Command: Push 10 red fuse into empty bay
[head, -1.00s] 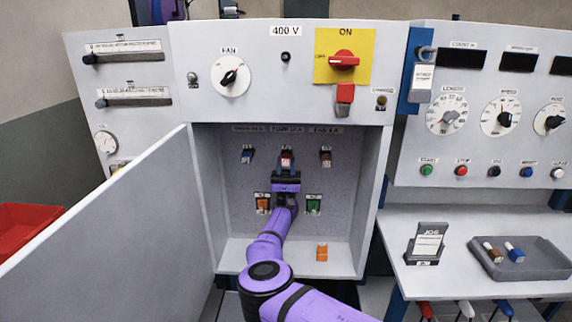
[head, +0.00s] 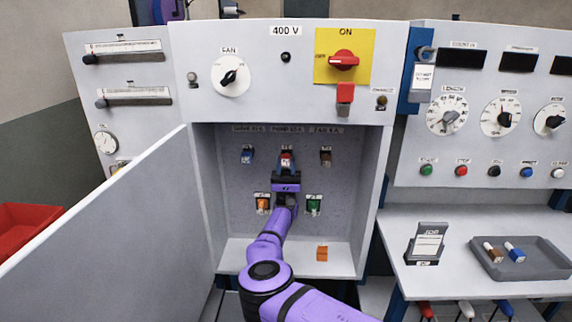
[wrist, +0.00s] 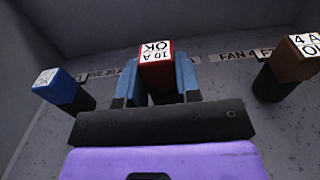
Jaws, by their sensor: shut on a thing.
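The red fuse (wrist: 156,69), with a white label reading 10 A OK, is between the fingers of my gripper (wrist: 157,78) in the wrist view. My gripper is shut on it. In the head view my gripper (head: 286,166) reaches into the open cabinet (head: 232,225), and the red fuse (head: 287,158) shows at its tip in the upper middle position of the back panel. The fingers hide the fuse's lower part and the bay, so I cannot tell how deep it sits.
A blue fuse (head: 247,155) and a brown fuse (head: 326,157) flank my gripper. Below are an orange fuse (head: 263,203) and a green fuse (head: 314,205). Another orange fuse (head: 322,253) lies on the cabinet floor. The open door (head: 100,225) stands left; a grey tray (head: 520,267) is right.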

